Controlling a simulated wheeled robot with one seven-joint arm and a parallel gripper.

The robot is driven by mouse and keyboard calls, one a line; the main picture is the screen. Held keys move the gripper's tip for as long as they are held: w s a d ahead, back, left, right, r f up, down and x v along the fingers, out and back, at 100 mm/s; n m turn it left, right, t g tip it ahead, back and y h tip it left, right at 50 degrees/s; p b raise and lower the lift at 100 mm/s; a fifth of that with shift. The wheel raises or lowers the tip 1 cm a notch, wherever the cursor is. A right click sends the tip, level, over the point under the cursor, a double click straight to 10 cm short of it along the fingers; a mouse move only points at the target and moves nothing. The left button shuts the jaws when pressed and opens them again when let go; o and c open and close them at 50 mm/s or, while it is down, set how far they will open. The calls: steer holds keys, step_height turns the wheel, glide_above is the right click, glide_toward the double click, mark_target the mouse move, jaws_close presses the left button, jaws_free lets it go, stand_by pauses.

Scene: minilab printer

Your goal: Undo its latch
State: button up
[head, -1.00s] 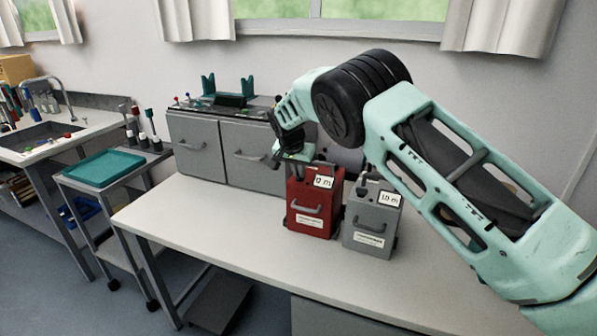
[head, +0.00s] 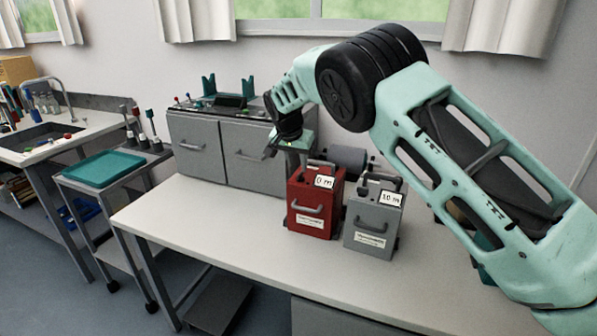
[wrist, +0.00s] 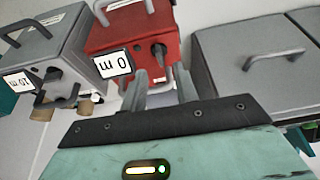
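The red case (head: 312,222) with a "0 m" label and front handle stands upright on the worktable. The grey case (head: 372,235) with a "10 m" label stands to its right. In the wrist view, the red case (wrist: 108,40) shows a dark knob (wrist: 158,50) near its label, and the grey case (wrist: 40,48) is at the left. My gripper (wrist: 161,88) is open and empty, its two grey fingers apart just short of the red case. In the head view my gripper (head: 293,146) is above and behind the red case, its fingertips mostly hidden. I cannot tell which part is the latch.
Grey drawer cabinets (head: 212,150) stand at the back left of the worktable (head: 235,240). A dark grey cylinder (head: 347,157) lies behind the cases. A trolley with a teal tray (head: 104,167) is at the left. The table's front left is clear.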

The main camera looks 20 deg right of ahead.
steer(key=b+v, duration=0.2)
steer(key=v, duration=1.1)
steer(key=shift+d+f, duration=0.1)
steer(key=s+a+f+n+g+y, duration=0.1)
steer(key=s+a+f+n+y, duration=0.2)
steer(key=s, duration=1)
steer(key=s+a+f+n+g+y, duration=0.1)
steer(key=s+a+n+g, duration=0.3)
steer(key=s, duration=0.9)
steer(key=s+d+f+n, duration=0.1)
steer(key=s+n, duration=0.1)
steer(key=s, duration=0.5)
steer(key=s+d+f+n+t, duration=0.1)
steer(key=s+d+f+n, duration=0.1)
steer(key=s, duration=0.5)
steer(key=s+d+f+n, duration=0.1)
steer(key=s+f+n, duration=0.1)
steer(key=s+n, duration=0.2)
steer(key=s, duration=0.3)
steer(key=shift+s+d+h, duration=0.3)
steer(key=shift+s+d, duration=0.05)
steer(key=shift+d, duration=0.05)
